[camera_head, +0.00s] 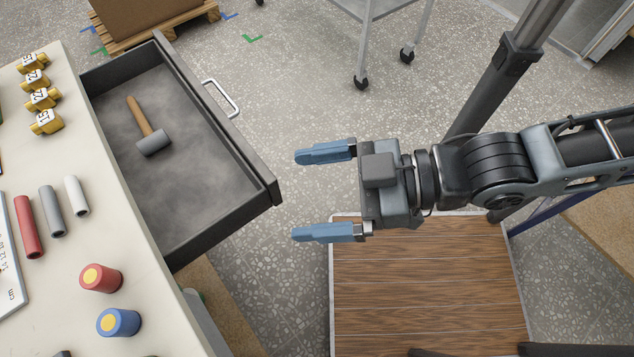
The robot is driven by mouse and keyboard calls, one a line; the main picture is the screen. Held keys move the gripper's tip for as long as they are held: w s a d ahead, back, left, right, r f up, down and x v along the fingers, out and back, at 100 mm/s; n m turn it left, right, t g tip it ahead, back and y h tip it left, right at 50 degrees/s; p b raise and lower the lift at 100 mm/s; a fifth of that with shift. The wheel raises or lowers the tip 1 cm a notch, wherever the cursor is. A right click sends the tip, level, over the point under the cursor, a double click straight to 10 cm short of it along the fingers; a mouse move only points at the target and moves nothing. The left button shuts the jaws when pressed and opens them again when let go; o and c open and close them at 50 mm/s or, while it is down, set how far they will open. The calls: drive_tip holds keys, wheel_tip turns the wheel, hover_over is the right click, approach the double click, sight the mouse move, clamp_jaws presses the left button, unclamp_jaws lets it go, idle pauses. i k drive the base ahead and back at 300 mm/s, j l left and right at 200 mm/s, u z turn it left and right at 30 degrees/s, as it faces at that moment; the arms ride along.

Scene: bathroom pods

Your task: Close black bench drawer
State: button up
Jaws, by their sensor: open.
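The black bench drawer (232,133) is pulled far out from under the pale bench top at the left. A mallet (148,127) with a wooden handle and grey head lies inside it. A light metal handle (221,98) is on the drawer's front, which faces right. My gripper (298,195) is to the right of the drawer's near front corner, apart from it. Its two blue fingers are spread, point left and hold nothing.
The bench top (128,205) carries several yellow weights (40,98), red, grey and white cylinders (53,211), and red (101,278) and blue (119,322) pieces. A wheeled cart (375,35) and a pallet (150,30) stand at the back. Speckled floor between drawer and cart is clear.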

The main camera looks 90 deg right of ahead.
sight(195, 192)
drive_tip(key=l+u, duration=0.25)
drive_tip(key=l, duration=1.95)
drive_tip(key=i, duration=0.05)
